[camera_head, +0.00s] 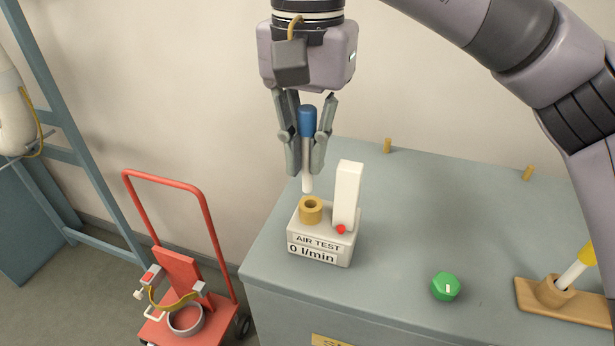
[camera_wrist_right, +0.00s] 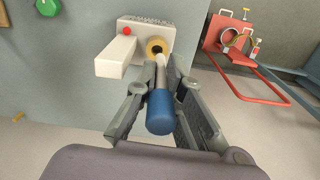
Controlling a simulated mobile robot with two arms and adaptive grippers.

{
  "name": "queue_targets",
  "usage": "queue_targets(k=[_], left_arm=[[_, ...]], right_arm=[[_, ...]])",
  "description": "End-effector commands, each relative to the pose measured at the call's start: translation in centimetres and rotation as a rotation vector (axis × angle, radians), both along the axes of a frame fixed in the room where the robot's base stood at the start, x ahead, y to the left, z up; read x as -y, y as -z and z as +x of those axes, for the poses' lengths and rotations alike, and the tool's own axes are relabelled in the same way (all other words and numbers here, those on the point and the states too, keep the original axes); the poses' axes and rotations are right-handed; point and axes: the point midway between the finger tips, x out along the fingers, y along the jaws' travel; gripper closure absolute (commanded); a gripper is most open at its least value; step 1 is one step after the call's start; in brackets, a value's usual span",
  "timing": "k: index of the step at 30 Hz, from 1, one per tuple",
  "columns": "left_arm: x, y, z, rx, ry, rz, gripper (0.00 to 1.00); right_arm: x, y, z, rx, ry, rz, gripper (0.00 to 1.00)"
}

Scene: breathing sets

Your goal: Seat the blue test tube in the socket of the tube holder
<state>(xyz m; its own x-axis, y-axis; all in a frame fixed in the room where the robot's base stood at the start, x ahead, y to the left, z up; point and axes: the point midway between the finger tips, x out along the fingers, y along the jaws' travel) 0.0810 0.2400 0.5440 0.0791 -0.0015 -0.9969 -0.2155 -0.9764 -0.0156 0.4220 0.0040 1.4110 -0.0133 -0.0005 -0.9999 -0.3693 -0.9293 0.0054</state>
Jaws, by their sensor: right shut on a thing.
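The blue test tube (camera_head: 308,122) has a blue upper end and a white lower end. My right gripper (camera_head: 306,160) is shut on it and holds it upright, white end down. The tube also shows in the wrist view (camera_wrist_right: 160,112). The tube holder is a white block (camera_head: 320,254) labelled "AIR TEST" and "0 l/min", with a brass ring socket (camera_head: 311,213), a white upright block and a red dot. The tube's tip appears just above the socket, with a small gap in the head view. The socket shows beyond the tip in the wrist view (camera_wrist_right: 157,46). My left gripper is not in view.
The holder stands near the left edge of the grey-green bench (camera_head: 400,220). A green knob (camera_head: 446,286) and a wooden stand (camera_head: 530,296) with a yellow-topped white tube (camera_head: 571,275) are to the right. A red trolley (camera_head: 178,262) stands on the floor at left.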

Motion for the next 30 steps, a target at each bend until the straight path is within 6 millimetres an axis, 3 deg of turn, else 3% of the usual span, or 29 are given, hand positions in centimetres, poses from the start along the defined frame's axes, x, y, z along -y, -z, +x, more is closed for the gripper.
queue_targets(k=[3, 6, 12, 17, 25, 26, 30], left_arm=[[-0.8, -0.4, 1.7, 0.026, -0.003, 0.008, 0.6], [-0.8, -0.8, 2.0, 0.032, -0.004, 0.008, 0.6], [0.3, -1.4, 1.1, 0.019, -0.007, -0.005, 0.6], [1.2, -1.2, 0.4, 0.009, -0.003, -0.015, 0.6], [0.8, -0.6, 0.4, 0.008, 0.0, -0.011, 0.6], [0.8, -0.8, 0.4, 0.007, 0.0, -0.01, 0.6], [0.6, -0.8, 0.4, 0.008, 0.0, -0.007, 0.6]], right_arm=[[0.1, 0.8, 0.0, 0.0, 0.0, 0.0, 1.0], [0.1, 2.0, 0.0, -0.001, -0.001, -0.001, 1.0], [0.1, 4.3, 0.0, 0.001, 0.001, 0.0, 1.0], [0.0, 4.5, 0.0, 0.001, 0.0, 0.001, 1.0], [0.0, 5.1, 0.0, 0.001, 0.0, 0.001, 1.0], [0.0, 4.9, 0.0, 0.001, 0.0, 0.001, 0.89], [0.0, 4.9, 0.0, 0.001, 0.0, 0.0, 0.83]])
